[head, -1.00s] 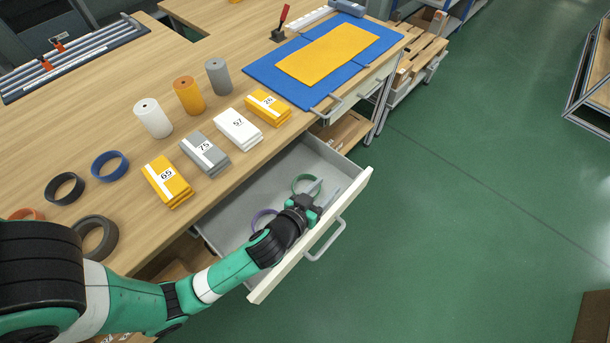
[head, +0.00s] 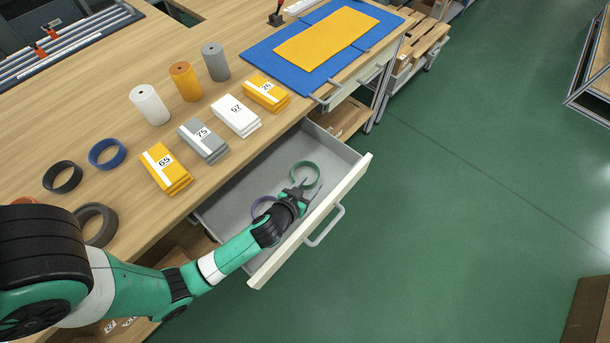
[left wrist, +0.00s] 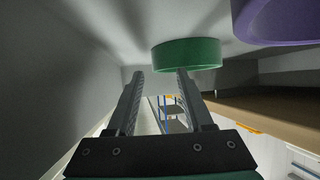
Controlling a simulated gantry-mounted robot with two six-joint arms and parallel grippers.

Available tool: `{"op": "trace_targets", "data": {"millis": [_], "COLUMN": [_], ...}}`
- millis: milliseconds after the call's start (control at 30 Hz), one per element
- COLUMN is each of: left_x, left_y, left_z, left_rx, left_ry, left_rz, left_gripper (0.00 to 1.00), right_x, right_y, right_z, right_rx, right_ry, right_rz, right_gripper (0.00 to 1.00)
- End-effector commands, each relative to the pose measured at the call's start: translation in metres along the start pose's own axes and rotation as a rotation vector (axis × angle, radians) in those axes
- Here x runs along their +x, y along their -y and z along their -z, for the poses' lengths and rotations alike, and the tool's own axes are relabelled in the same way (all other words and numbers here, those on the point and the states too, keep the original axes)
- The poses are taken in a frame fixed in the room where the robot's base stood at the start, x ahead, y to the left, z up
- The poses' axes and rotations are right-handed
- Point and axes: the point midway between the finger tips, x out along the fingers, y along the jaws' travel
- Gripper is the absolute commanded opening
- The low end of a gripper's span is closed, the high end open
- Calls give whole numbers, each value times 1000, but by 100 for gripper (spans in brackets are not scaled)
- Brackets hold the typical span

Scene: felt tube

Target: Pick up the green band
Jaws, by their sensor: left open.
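The green band (head: 305,163) lies in the open drawer, toward its right end. In the left wrist view it (left wrist: 187,54) shows beyond and above the fingertips, nearer the right finger. My left gripper (head: 304,188) is in the drawer area, just on the near side of the band. Its two fingers (left wrist: 160,72) are apart with nothing between them. Whether a finger touches the band I cannot tell. My right gripper is not in view.
A purple band (head: 262,203) lies in the drawer left of my gripper, partly hidden by my arm. The drawer's white front (head: 335,200) and handle (head: 326,228) are close by. Dark and blue bands, rolls and numbered stacks stand on the wooden bench.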

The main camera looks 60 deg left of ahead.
Motion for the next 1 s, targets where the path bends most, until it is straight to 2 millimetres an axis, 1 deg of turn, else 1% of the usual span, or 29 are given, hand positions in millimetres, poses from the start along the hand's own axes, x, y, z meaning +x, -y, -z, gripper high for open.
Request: {"op": "trace_targets", "data": {"millis": [33, 100, 200, 300, 500, 567, 700, 800, 1000], "left_x": [10, 24, 39, 46, 45, 45, 45, 45, 45], "left_y": [-1, -3, -3, -3, -4, -4, -4, -4, -4], "left_z": [-2, -3, -2, 0, 0, 0, 0, 0, 0], "left_rx": [-1, -2, -1, -1, -1, -1, 0, 0, 0], "left_ry": [-1, -2, 0, 0, 0, 0, 0, 0, 0], "left_rz": [1, 1, 2, 1, 0, 0, 0, 0, 0], "left_gripper": [52, 52, 52, 52, 52, 41, 16, 0, 0], "right_x": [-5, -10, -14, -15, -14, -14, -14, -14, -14], "right_y": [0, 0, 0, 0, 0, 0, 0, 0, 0], "right_z": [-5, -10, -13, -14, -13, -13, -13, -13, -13], "right_rx": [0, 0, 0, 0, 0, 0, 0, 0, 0], "right_ry": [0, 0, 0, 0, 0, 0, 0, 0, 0], "right_rz": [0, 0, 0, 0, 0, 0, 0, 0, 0], "right_gripper": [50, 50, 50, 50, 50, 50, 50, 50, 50]}}
